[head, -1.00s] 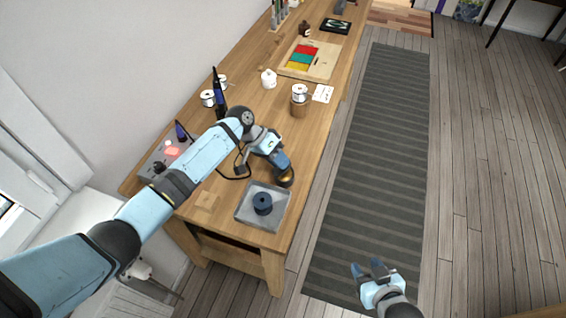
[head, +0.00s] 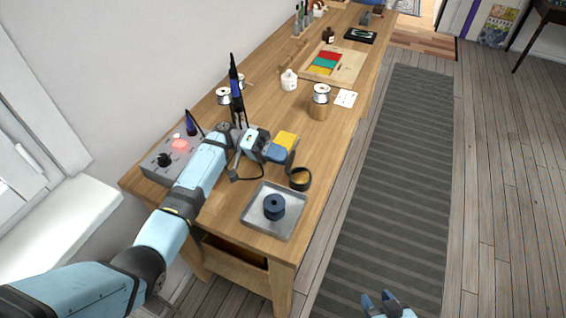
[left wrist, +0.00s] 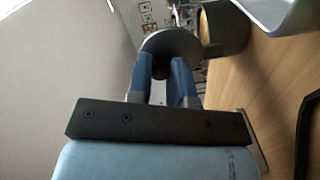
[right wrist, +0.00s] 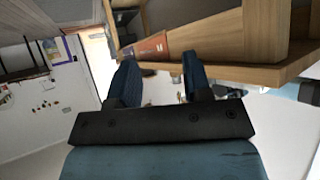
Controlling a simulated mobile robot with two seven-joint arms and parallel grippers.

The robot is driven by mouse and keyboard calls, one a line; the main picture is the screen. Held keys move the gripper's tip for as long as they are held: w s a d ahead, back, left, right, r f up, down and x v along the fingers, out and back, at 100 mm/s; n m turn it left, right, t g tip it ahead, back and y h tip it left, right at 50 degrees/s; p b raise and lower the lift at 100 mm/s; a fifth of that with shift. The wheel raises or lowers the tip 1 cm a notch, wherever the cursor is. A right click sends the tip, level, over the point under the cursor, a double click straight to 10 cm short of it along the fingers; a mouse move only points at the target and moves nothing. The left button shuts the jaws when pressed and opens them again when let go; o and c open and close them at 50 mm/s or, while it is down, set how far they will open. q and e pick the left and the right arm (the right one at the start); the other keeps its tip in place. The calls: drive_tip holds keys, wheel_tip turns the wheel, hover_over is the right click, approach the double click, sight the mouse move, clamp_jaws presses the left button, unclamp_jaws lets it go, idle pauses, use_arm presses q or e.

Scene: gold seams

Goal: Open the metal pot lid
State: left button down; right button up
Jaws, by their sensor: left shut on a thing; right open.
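The metal pot (head: 300,185) is a small dark round tin near the table's front edge. It is uncovered, and a golden-brown inside shows; it is also in the left wrist view (left wrist: 236,30). My left gripper (head: 284,154) is just behind the pot. In the left wrist view, its fingers (left wrist: 165,75) are shut on the grey round lid (left wrist: 168,42), beside the pot and apart from it. In the head view the lid is hard to make out. My right gripper (head: 380,300) is open and empty, low over the floor mat, away from the table.
A grey tray (head: 262,231) with a dark blue spool (head: 274,207) stands in front of the pot. A yellow block (head: 287,139) shows behind my left gripper. A soldering station (head: 160,165) and cable are left. A wooden stand with a wire spool (head: 320,95) is further back.

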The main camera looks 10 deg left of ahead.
use_arm(q)
drive_tip(key=shift+w+a+f+h+b, duration=0.1)
drive_tip(key=shift+w+a+h+b, duration=0.1)
drive_tip(key=shift+h+b, duration=0.25)
idle(0.3)
drive_tip(key=c, duration=1)
unclamp_jaws()
drive_tip(key=shift+s, duration=0.1)
drive_tip(key=shift+c, duration=0.2)
